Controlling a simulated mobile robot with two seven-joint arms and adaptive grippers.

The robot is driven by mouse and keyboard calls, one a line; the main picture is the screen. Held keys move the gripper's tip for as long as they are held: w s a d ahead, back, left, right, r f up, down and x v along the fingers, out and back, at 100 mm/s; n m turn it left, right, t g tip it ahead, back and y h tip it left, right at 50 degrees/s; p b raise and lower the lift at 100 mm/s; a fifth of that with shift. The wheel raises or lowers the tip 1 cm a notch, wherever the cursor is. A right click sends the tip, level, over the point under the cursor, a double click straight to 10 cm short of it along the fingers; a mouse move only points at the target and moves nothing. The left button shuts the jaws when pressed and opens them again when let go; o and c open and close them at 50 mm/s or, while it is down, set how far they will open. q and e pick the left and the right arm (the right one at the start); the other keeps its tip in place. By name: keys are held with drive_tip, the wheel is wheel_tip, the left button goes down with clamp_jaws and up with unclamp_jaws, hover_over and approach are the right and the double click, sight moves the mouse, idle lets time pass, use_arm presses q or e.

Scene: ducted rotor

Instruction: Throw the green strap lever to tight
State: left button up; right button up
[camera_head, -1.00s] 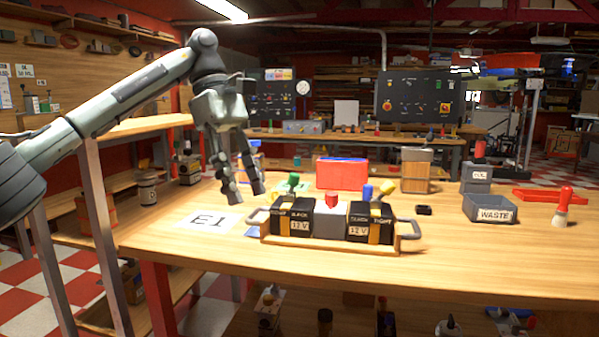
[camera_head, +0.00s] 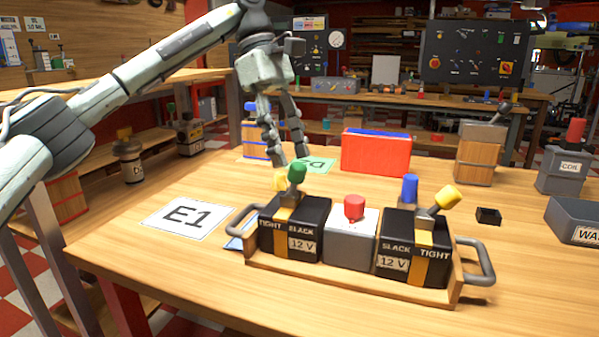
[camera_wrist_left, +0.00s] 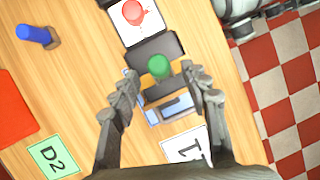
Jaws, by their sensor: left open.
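The green lever knob (camera_head: 297,172) stands on the left black 12 V block (camera_head: 295,228), marked TIGHT on the left and SLACK on the right. Its stem leans slightly right, towards the SLACK side. My left gripper (camera_head: 284,160) is open, fingers pointing down, just above and behind the knob in the head view. In the left wrist view the green knob (camera_wrist_left: 159,67) shows between the spread fingers (camera_wrist_left: 160,82), with a gap on both sides. My right gripper is not in view.
The wooden tray (camera_head: 350,283) also bears a white block with a red knob (camera_head: 354,207) and a right black block with a yellow lever (camera_head: 447,198). A blue knob (camera_head: 410,187) and red box (camera_head: 376,153) stand behind. The E1 card (camera_head: 188,216) lies left.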

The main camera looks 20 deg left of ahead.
sight(296, 173)
use_arm(q)
drive_tip(key=x, duration=0.5)
drive_tip(key=shift+a, duration=0.1)
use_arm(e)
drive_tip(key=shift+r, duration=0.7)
use_arm(q)
drive_tip(key=shift+c, duration=0.2)
clamp_jaws()
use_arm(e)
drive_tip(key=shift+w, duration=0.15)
